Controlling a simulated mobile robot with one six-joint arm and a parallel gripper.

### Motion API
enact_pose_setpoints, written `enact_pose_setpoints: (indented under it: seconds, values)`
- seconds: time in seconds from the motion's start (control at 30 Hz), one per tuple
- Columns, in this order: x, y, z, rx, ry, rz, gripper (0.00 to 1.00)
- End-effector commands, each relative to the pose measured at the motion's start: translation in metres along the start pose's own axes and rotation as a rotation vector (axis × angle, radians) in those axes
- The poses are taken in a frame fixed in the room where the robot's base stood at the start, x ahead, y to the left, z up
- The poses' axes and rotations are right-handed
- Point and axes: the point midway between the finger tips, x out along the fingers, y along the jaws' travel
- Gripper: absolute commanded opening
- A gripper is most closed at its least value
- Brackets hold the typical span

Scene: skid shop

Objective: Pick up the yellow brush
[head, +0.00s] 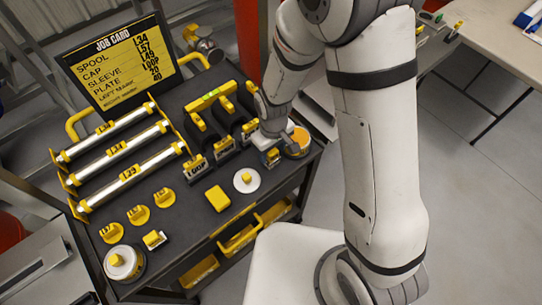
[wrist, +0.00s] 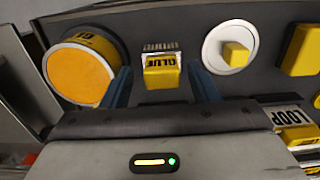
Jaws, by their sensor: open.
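The yellow brush (wrist: 162,66) shows in the wrist view as a small yellow block marked GLUE, with pale bristles along its far edge. It lies on the dark cart top. My gripper (wrist: 160,76) is open, with one blue finger to the left of the brush and one to the right. Gaps show between the fingers and the brush, and I cannot tell how far down the fingertips reach. In the head view, my gripper (head: 268,157) is at the cart's right end, and the brush shows only partly beside the fingers (head: 274,154).
A round tin with an orange top (wrist: 77,74) stands close left of the brush. A white disc with a yellow knob (wrist: 229,48) lies close right. The LOOP holder (head: 197,168), a yellow block (head: 217,198) and a job card (head: 121,63) are also on the cart.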

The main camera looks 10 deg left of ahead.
Motion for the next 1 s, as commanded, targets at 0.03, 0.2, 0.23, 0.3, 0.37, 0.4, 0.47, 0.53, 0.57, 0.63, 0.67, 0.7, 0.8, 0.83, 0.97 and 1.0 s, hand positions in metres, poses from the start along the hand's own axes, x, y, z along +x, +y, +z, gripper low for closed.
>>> enact_pose_setpoints:
  seconds: [0.03,0.2,0.23,0.3,0.37,0.4,0.47,0.53,0.57,0.63,0.67,0.7,0.8,0.83,0.97,1.0]
  values:
    - [0.006,-0.001,0.002,-0.001,-0.006,-0.002,0.55]
    - [0.027,-0.002,0.001,0.000,-0.004,-0.001,0.55]
    - [0.030,-0.002,0.001,0.000,-0.005,-0.001,0.55]
    - [0.036,-0.002,0.001,0.000,-0.003,-0.001,0.55]
    - [0.039,-0.002,0.001,0.000,-0.002,-0.001,0.55]
    - [0.040,-0.002,0.001,-0.001,-0.002,-0.001,0.55]
    - [0.041,-0.002,0.001,-0.001,-0.001,0.000,0.55]
    - [0.041,-0.003,0.001,-0.001,-0.001,0.000,0.55]
    - [0.040,-0.003,0.001,-0.001,-0.001,0.000,0.55]
    - [0.040,-0.003,0.001,-0.001,-0.001,0.000,0.54]
    - [0.040,-0.003,0.001,-0.001,-0.001,0.000,0.51]
    - [0.040,-0.003,0.001,-0.001,-0.001,0.000,0.48]
    - [0.040,-0.003,0.001,-0.001,-0.001,0.000,0.40]
    - [0.040,-0.003,0.001,-0.001,-0.001,0.000,0.37]
    - [0.040,-0.003,0.001,-0.002,-0.001,0.000,0.27]
    - [0.040,-0.003,0.001,-0.002,-0.001,0.000,0.23]
